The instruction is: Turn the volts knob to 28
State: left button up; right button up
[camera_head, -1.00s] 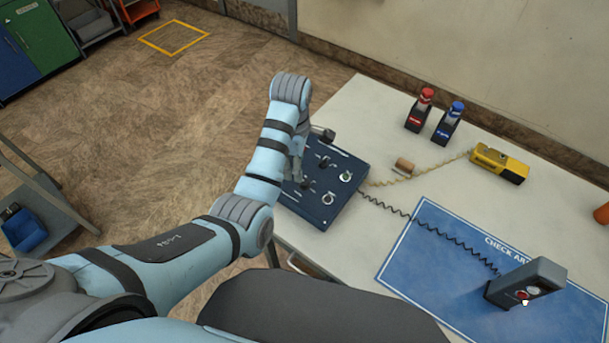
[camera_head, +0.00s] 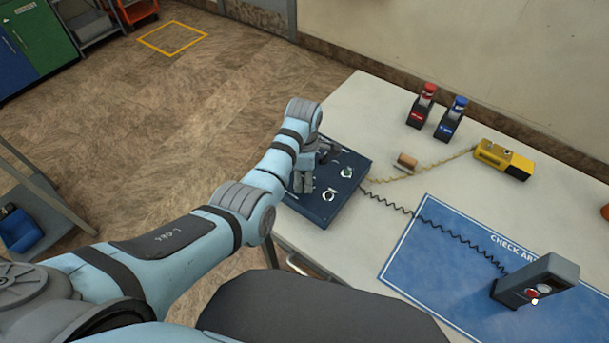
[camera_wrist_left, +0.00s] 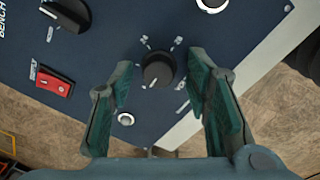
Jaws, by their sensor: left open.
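The dark blue control panel (camera_head: 318,208) lies on the left part of the table; it fills much of the left wrist view (camera_wrist_left: 95,65). A black round knob with a white pointer line (camera_wrist_left: 158,70) and scale marks around it sits on the panel. Its label is too small to read, so I cannot be sure it is the volts knob. My left gripper (camera_head: 303,182) is over the panel's left part. In the left wrist view its open fingers (camera_wrist_left: 165,92) stand either side of this knob, with gaps on both sides. My right gripper is not in view.
A second black knob (camera_wrist_left: 68,14) and a red supply switch (camera_wrist_left: 52,82) are close by on the panel. A coiled black cord runs to a grey handheld unit (camera_head: 535,280) on the blue mat (camera_head: 420,262). A yellow device (camera_head: 502,158) and red (camera_head: 421,105) and blue (camera_head: 450,119) holders stand further back.

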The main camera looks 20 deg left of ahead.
pick_arm(q)
grip_shut()
